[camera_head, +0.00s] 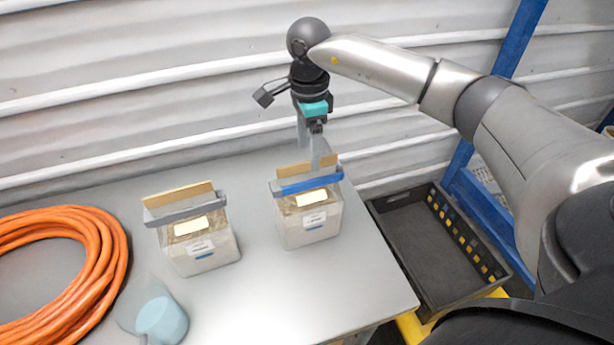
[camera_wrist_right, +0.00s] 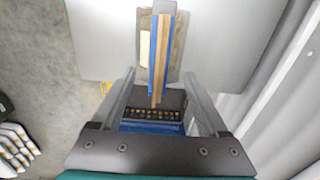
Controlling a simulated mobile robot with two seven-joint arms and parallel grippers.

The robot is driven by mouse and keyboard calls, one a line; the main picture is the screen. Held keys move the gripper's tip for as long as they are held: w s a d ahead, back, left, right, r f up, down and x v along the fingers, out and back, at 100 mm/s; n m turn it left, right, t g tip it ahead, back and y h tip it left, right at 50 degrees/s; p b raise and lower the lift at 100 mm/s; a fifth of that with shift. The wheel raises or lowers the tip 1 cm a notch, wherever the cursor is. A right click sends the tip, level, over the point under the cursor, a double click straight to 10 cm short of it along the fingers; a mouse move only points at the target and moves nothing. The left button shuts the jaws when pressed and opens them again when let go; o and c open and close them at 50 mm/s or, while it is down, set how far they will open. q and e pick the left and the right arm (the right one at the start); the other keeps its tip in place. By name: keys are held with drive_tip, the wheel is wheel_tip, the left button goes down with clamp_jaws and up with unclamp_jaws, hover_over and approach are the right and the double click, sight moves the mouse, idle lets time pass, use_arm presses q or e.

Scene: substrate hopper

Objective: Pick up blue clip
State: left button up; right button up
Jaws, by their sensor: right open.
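The blue clip (camera_head: 309,183) sits across the top of the right-hand clear bag (camera_head: 309,222), with a tan strip standing behind it. In the right wrist view the blue clip (camera_wrist_right: 153,58) runs lengthwise along the tan strip, close to the space between the fingers. My right gripper (camera_head: 316,158) is open and points down at the clip from just behind and above it. In the right wrist view its fingers (camera_wrist_right: 160,88) are spread with the clip's near end around the gap; contact cannot be told. My left gripper is not in view.
A similar bag with a grey clip (camera_head: 185,209) stands to the left. A black crate (camera_head: 435,250) is beyond the table's right edge. A corrugated wall (camera_head: 150,80) is close behind.

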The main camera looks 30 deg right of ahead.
sight(307, 165)
drive_tip(key=shift+f, duration=0.85)
drive_tip(key=f+p, duration=0.1)
drive_tip(key=f, duration=0.3)
drive_tip(key=shift+a+f+p, duration=0.2)
drive_tip(key=shift+f+p, duration=0.2)
drive_tip(key=shift+f, duration=0.25)
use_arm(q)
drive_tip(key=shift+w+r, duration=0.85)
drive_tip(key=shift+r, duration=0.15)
use_arm(e)
drive_tip(key=shift+c, duration=0.3)
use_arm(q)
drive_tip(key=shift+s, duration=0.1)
use_arm(e)
clamp_jaws()
